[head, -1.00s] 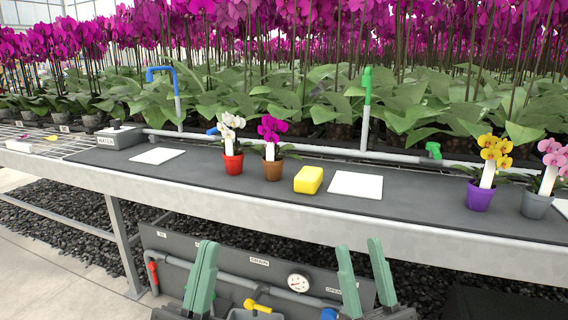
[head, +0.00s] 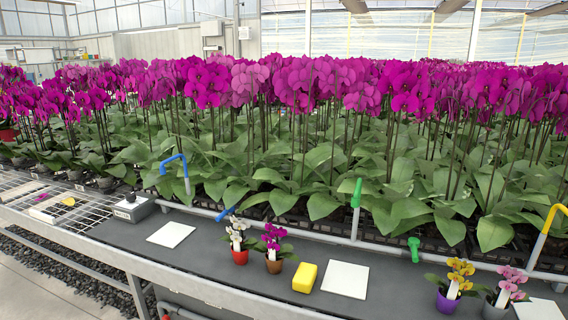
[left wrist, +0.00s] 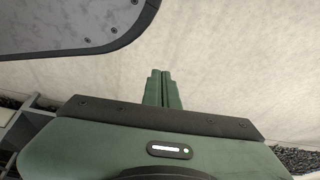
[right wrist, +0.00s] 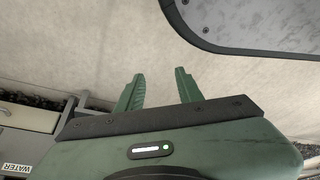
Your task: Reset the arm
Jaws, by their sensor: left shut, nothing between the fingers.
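My left gripper (left wrist: 160,74) shows in the left wrist view with its two green fingers together and nothing between them. It hangs over pale bare floor. My right gripper (right wrist: 159,74) shows in the right wrist view with its fingers apart and the gap empty, also over the pale floor. Neither gripper shows in the head view. Both are clear of the plants and bench items.
Dense magenta orchids stand behind.

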